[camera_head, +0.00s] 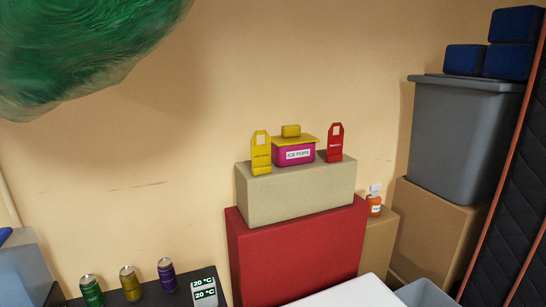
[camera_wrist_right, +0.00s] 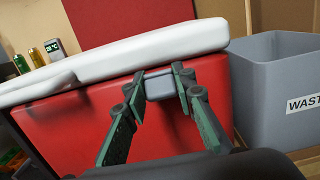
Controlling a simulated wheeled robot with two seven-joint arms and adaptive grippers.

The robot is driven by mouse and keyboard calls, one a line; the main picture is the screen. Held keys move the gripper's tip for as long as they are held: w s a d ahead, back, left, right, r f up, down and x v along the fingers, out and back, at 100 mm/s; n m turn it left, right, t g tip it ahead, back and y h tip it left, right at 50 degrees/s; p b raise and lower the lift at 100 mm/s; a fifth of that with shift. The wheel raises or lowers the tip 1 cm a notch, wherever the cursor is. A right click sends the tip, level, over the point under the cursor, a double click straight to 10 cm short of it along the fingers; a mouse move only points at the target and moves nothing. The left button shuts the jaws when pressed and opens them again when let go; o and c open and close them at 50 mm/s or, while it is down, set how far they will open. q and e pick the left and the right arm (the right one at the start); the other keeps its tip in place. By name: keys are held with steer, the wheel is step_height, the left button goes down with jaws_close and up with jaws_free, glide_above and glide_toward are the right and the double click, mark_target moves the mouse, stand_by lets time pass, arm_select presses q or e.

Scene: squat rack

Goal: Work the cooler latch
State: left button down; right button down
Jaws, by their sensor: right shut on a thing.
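The cooler fills the middle of the right wrist view, with a red body (camera_wrist_right: 75,120) and a thick white lid (camera_wrist_right: 130,55). A small grey latch (camera_wrist_right: 160,88) sits on the front of the cooler, just under the lid's edge. My right gripper (camera_wrist_right: 161,80) is shut on the latch, with one green-padded finger on each side. The lid looks closed on the body. In the head view only part of the white lid (camera_head: 347,294) shows at the bottom edge. My left gripper is in neither view.
A grey bin (camera_wrist_right: 275,90) marked "WAST" stands right of the cooler. Several cans (camera_head: 128,285) and a "20 °C" display (camera_head: 204,290) stand on a dark surface at left. A red block (camera_head: 295,255) behind the cooler carries a beige block (camera_head: 300,190) with an ice pops box (camera_head: 294,152).

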steer(key=c, duration=1.6)
jaws_free()
steer(key=v, duration=0.7)
steer(key=shift+b, duration=0.3)
steer(key=shift+m, duration=0.3)
